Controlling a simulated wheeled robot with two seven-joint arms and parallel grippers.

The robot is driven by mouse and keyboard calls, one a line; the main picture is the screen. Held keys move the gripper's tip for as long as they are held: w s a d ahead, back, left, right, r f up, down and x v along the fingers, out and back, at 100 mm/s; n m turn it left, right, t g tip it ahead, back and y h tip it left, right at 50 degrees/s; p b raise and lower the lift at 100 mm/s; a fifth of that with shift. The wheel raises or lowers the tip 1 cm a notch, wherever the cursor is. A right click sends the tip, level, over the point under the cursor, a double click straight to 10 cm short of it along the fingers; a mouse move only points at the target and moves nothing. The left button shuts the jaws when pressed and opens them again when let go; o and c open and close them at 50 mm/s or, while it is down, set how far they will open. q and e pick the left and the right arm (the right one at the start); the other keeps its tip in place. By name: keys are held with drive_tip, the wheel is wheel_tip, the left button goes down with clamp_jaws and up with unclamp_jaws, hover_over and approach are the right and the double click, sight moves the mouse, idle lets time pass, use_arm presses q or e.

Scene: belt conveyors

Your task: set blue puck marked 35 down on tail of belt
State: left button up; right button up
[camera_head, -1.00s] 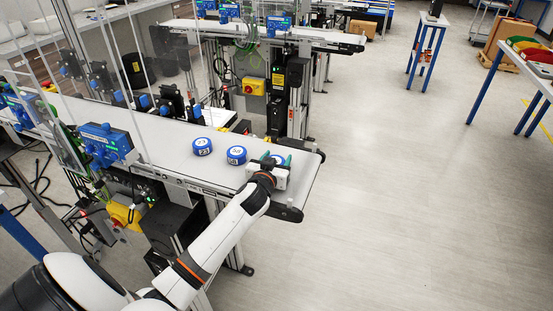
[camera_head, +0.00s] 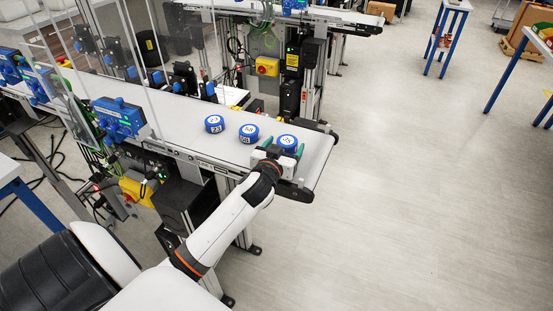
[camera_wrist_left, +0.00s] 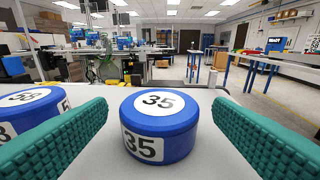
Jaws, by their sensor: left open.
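The blue puck marked 35 (camera_head: 287,143) stands upright on the end of the belt (camera_head: 318,155). In the left wrist view the puck (camera_wrist_left: 159,124) sits between the green finger pads, with a gap on each side. My left gripper (camera_head: 280,151) is open around the puck and does not touch it. A blue puck marked 58 (camera_head: 249,133) stands on the belt to its left; it also shows in the left wrist view (camera_wrist_left: 30,112). A blue puck marked 23 (camera_head: 214,124) stands farther left. My right gripper is not in view.
A blue device (camera_head: 118,119) is mounted at the belt's near edge, with clear panels beside it. A second conveyor (camera_head: 335,17) runs behind. Blue-legged tables (camera_head: 446,38) stand at the right. The floor right of the belt is clear.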

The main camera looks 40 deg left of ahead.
use_arm(q)
drive_tip(key=b+v, duration=0.1)
drive_tip(key=v, duration=0.6)
drive_tip(key=shift+s, duration=0.25)
